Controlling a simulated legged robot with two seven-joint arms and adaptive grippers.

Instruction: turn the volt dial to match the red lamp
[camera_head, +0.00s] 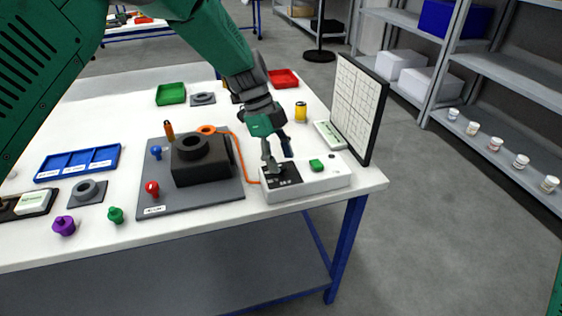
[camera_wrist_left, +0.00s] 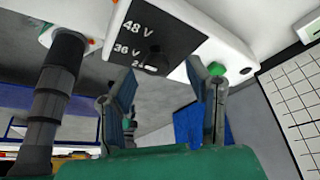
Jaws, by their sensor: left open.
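A white control box (camera_head: 320,181) stands near the table's right front corner, with a dark panel (camera_head: 287,177) on its left part and a green button (camera_head: 317,165) on top. In the left wrist view, the panel (camera_wrist_left: 165,22) carries the labels 48 V, 36 V and a partly hidden 24. The black volt dial (camera_wrist_left: 154,58) sits beside them. My left gripper (camera_head: 279,162) reaches down over the panel, open; its fingertips (camera_wrist_left: 163,77) are spread on either side of the dial in the picture. Contact cannot be told. I cannot make out a lit red lamp. My right gripper is not in view.
An orange cable (camera_head: 238,156) runs beside the box to a black block (camera_head: 202,160) on a grey plate (camera_head: 200,201). A gridded board (camera_head: 357,110) stands upright behind the box at the right edge. A yellow can (camera_head: 301,112) stands behind the gripper.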

